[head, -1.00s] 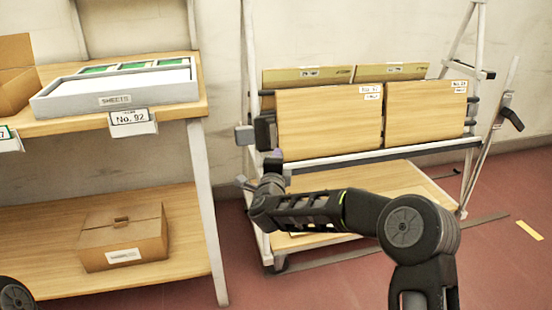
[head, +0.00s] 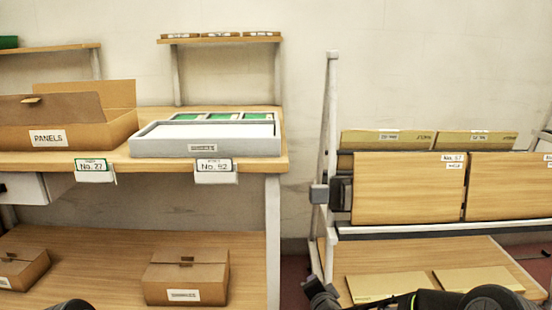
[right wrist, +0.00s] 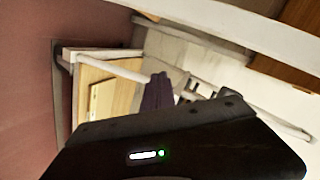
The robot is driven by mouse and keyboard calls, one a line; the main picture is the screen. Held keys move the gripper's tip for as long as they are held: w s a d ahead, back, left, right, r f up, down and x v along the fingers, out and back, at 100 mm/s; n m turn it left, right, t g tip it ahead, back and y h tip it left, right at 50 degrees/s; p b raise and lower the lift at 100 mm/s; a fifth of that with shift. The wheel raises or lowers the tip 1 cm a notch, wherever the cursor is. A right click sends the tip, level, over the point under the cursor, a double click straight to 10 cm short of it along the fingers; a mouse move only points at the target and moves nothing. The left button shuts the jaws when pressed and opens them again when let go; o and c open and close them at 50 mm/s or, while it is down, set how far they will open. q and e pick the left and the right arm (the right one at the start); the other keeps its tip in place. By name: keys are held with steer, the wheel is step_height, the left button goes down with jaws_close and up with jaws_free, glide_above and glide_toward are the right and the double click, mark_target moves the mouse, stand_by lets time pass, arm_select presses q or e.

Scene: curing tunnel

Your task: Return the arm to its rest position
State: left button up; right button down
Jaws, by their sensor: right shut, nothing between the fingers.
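My right arm comes in at the bottom right of the head view, mostly cut off by the lower edge. Its gripper (head: 320,294) is low in front of the rack's left post. In the right wrist view the dark fingers (right wrist: 157,95) are together with nothing held between them. My left gripper is out of view.
A white-framed rack (head: 328,160) holds wooden panels (head: 408,188), with more boards on its lower shelf (head: 405,262). A wooden bench (head: 275,190) at left carries an open PANELS carton (head: 100,130) and a grey sheet tray (head: 205,150). Closed cartons (head: 186,278) lie below.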

steer(key=s+a+f+n+g+y, duration=0.35)
steer(key=s+f+n+g, duration=0.35)
steer(key=s+f, duration=1.3)
steer(key=s+f+n+g, duration=0.1)
steer(key=s+f+g, duration=0.25)
steer(key=s, duration=0.75)
steer(key=s+f+n+g, duration=0.15)
steer(key=s+f, duration=0.25)
steer(key=s, duration=0.7)
arm_select(q)
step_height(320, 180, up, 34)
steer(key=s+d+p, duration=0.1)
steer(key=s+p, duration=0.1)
steer(key=p, duration=3.2)
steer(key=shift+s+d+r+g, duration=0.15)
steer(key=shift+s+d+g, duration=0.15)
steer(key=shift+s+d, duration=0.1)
arm_select(e)
step_height(320, 180, up, 34)
steer(key=s+a+g, duration=0.1)
steer(key=shift+s+r, duration=0.2)
steer(key=shift+s, duration=0.2)
